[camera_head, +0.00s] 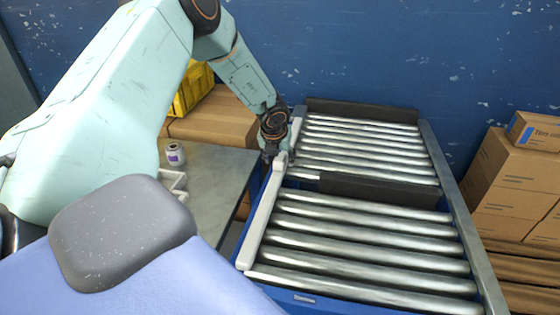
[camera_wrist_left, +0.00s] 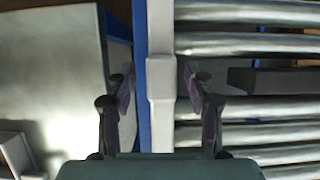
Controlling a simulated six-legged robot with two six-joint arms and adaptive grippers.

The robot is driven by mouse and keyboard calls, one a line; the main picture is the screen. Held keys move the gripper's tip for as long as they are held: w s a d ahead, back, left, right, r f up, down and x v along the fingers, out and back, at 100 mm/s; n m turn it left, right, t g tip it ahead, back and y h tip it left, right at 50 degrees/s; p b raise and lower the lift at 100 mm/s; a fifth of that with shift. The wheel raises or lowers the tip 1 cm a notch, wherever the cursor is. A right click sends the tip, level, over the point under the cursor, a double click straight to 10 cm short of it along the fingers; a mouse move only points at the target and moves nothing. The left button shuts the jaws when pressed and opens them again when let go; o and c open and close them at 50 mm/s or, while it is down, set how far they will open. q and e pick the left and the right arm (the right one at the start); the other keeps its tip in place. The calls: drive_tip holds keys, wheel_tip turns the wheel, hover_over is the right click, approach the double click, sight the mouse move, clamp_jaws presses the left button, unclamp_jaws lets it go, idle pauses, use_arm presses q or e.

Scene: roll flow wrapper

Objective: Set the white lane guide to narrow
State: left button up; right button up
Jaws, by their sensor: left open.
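The white lane guide (camera_head: 262,215) is a long pale bar along the left side of the roller conveyor (camera_head: 360,240). In the left wrist view the guide (camera_wrist_left: 160,120) runs up the middle of the picture, with a thicker block partway along. My left gripper (camera_head: 277,156) is over the guide near the middle of its length. In the left wrist view my left gripper (camera_wrist_left: 160,82) is open, with one finger on each side of the guide and a gap on both sides. Its height against the guide is hard to tell. My right gripper is not in view.
A dark crossbar (camera_head: 385,190) spans the rollers mid-conveyor, and another dark plate (camera_head: 362,110) stands at the far end. A grey table (camera_head: 215,175) with a small white jar (camera_head: 175,154) lies left. Cardboard boxes (camera_head: 510,180) stack at right. A yellow crate (camera_head: 193,88) is behind.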

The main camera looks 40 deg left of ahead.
use_arm(q)
drive_tip(key=shift+w+f, duration=0.1)
drive_tip(key=shift+w, duration=0.1)
drive_tip(key=shift+c, duration=0.2)
clamp_jaws()
drive_tip(key=shift+d, duration=0.1)
idle(0.4)
